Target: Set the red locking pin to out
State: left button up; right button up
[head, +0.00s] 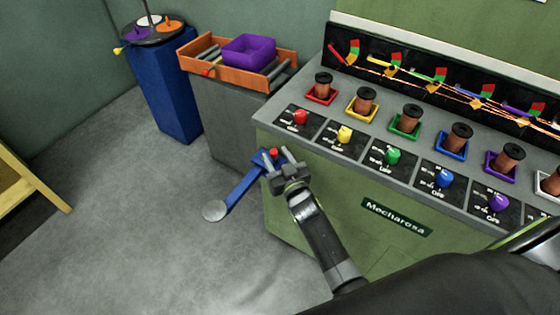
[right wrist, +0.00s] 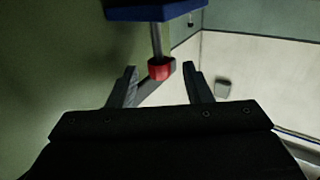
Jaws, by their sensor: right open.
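The red locking pin (head: 273,152) has a red cap and sits at the top of a blue arm (head: 242,187) at the left front corner of the green console. In the right wrist view the red cap (right wrist: 160,69) sits on a grey rod that comes out of a blue part (right wrist: 160,13). My right gripper (head: 279,157) is open. In the right wrist view its fingers (right wrist: 160,74) stand on either side of the cap, with gaps visible on both sides. I cannot tell how deep the cap is between them. My left gripper is not in view.
The green console (head: 330,207) carries coloured knobs and several spools in coloured trays. A grey cabinet (head: 232,118) with an orange tray (head: 197,64) and purple bin (head: 249,50) stands behind. A blue pedestal (head: 165,95) stands farther left.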

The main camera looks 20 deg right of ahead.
jog(key=s+d+p, duration=0.1)
jog(key=s+p, duration=0.2)
jog(key=s, duration=1.4)
jog(key=shift+s+d+p, duration=0.15)
jog(key=shift+s+p, duration=0.05)
jog(key=shift+p, duration=0.1)
jog(key=s+d+f+g+h, duration=0.1)
jog(key=s+d+f+g, duration=0.2)
jog(key=f, duration=0.6)
jog(key=s+d+f+m+g, duration=0.1)
jog(key=s+f+g, duration=0.2)
jog(key=s+f, duration=0.45)
jog(key=s+d+f+g+h, duration=0.1)
jog(key=s+d+f+g, duration=0.15)
jog(key=f, duration=0.75)
jog(key=s+d+f+g, duration=0.2)
jog(key=s+f+g, duration=0.2)
jog(key=s, duration=0.6)
jog(key=s+d+f+g, duration=0.2)
jog(key=s+f+g, duration=0.2)
jog(key=s, duration=0.6)
notch_tip(320, 180, down, 2)
jog(key=shift+f, duration=0.25)
jog(key=shift+d, duration=0.1)
